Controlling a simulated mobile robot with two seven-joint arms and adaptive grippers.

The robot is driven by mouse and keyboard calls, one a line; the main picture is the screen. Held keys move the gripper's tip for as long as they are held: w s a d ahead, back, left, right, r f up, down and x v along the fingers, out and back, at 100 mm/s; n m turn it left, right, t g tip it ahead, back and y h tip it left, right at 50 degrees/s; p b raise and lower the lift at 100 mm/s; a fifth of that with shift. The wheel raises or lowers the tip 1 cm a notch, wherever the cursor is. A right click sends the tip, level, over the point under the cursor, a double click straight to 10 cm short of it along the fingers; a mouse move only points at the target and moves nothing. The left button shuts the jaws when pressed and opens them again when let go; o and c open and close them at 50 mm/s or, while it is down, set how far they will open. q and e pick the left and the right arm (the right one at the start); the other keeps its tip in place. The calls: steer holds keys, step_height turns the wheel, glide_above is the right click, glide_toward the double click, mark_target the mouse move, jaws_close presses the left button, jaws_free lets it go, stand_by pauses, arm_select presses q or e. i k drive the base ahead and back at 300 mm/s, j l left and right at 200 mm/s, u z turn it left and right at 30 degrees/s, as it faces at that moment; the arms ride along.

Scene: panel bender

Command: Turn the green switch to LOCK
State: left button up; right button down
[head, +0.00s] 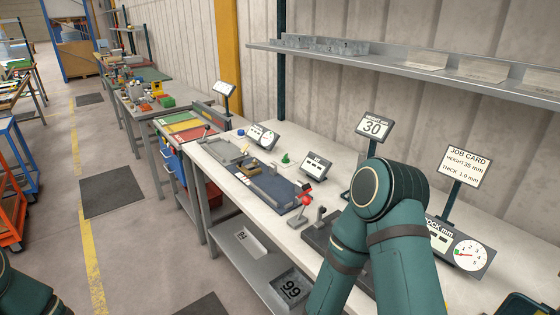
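A small green knob (286,158) stands on the white workbench (225,181), behind the blue-grey bender bed (278,190). I take it to be the green switch. It is too small to read any LOCK marking or tell which way it is turned. My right arm bulks large right of centre, with its teal links over the bench. Its gripper does not show. A piece of my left arm shows at the lower left corner, and its gripper does not show either. Nothing of mine touches the green knob in this view.
A red-handled lever (305,194) stands at the bed's front right. Small displays (317,167) and a dial panel (468,252) stand on the bench. A job card (468,165) reads height 35 mm, thick 1.0 mm. A metal shelf (400,62) overhangs the back.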

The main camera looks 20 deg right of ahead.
mark_target(285, 160)
steer(key=z, duration=0.75)
steer(key=j+z, duration=0.15)
steer(key=z, duration=0.3)
steer(key=i+j+z, duration=0.1)
steer(key=z, duration=0.3)
steer(key=j+z, duration=0.25)
steer(key=z, duration=0.2)
steer(key=j+z, duration=0.35)
steer(key=k+j+z, duration=0.2)
steer(key=j+z, duration=0.15)
steer(key=j, duration=0.15)
steer(key=k+j+z, duration=0.25)
steer(key=j, duration=0.2)
steer(key=k+j+z, duration=0.25)
steer(key=j, duration=0.15)
steer(key=k+j, duration=0.2)
steer(key=j, duration=0.2)
steer(key=k+j+z, duration=0.15)
steer(key=j, duration=0.25)
steer(key=k, duration=0.1)
